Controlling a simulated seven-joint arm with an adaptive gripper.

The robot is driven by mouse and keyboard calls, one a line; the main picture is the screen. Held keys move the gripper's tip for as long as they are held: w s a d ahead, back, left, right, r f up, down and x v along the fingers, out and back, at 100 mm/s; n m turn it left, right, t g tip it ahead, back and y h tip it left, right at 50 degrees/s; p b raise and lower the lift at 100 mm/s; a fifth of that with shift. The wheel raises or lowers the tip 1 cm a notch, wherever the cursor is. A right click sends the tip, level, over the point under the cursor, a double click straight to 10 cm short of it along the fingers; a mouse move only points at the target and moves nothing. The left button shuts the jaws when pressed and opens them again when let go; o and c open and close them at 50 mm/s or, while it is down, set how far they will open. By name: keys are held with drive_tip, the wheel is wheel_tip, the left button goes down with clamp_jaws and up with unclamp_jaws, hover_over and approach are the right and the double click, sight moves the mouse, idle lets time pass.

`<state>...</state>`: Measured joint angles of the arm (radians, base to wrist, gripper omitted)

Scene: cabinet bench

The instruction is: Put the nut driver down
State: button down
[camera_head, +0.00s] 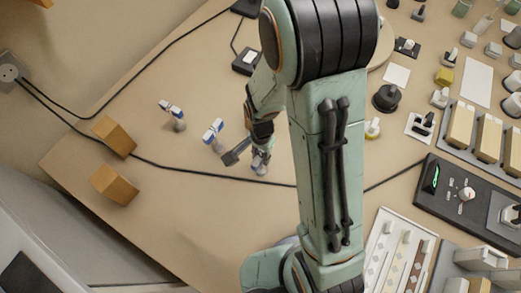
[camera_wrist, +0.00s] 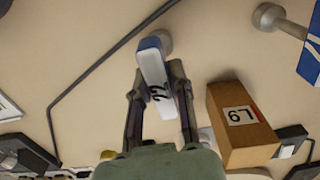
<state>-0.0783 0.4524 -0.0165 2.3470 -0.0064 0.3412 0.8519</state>
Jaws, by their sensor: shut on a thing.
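The nut driver (camera_wrist: 153,66), as I take it, is the white and blue piece with dark marks between my fingers in the wrist view. A round grey part (camera_wrist: 162,40) shows at its far end. My gripper (camera_wrist: 157,75) is shut on the white part, one dark finger on each side. In the head view my gripper (camera_head: 259,150) is low over the bench, left of my arm. A grey part (camera_head: 260,166) shows just below it. The rest of the held piece is hidden there, and I cannot tell whether it touches the bench.
Two blue and white pieces on grey ends, one nearer (camera_head: 213,133) and one farther left (camera_head: 172,113), are on the bench. Two wooden blocks (camera_head: 113,137) (camera_head: 115,185) lie at left. A labelled block (camera_wrist: 241,125) is close right of my fingers. A black cable (camera_head: 205,174) crosses the bench.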

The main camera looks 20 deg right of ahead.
drive_tip(key=c, duration=1)
unclamp_jaws()
drive_tip(key=shift+f, duration=0.1)
wheel_tip(320, 180, up, 12)
drive_tip(key=r, duration=0.1)
drive_tip(key=s+r+n, duration=0.1)
drive_tip(key=s+n, duration=0.2)
drive_tip(key=s, duration=0.2)
drive_tip(key=s+r+n, duration=0.2)
drive_tip(key=s+n, duration=0.1)
drive_tip(key=s, duration=0.1)
drive_tip(key=s+r+n, duration=0.1)
drive_tip(key=s+n, duration=0.3)
drive_tip(key=s, duration=0.1)
drive_tip(key=shift+s+r+y, duration=0.3)
drive_tip(key=shift+y, duration=0.1)
